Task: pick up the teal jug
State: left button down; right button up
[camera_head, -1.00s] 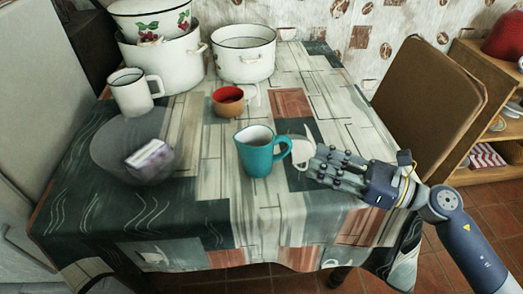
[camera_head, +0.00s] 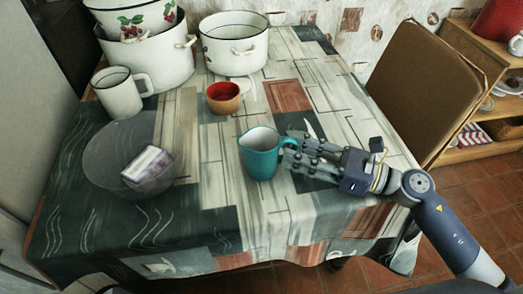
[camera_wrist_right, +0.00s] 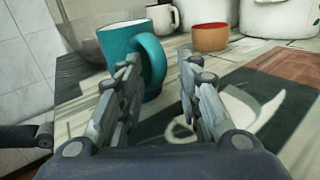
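The teal jug (camera_head: 262,155) stands upright on the table near its front middle, with its handle towards the right. My right gripper (camera_head: 290,155) is at the jug's handle side, with its fingertips close to the handle. In the right wrist view the jug (camera_wrist_right: 125,48) is ahead and to the left, and its handle (camera_wrist_right: 154,65) shows just beyond the left finger. The right gripper (camera_wrist_right: 160,75) is open there, with a clear gap between its fingers. I cannot tell whether a finger touches the handle.
A glass bowl (camera_head: 100,160) holding a small package (camera_head: 147,166) stands left of the jug. A red-orange cup (camera_head: 223,100), a white mug (camera_head: 119,96) and white enamel pots (camera_head: 234,48) stand behind. A chair (camera_head: 425,85) is at the table's right.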

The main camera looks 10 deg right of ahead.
grip_shut()
dwell(0.3)
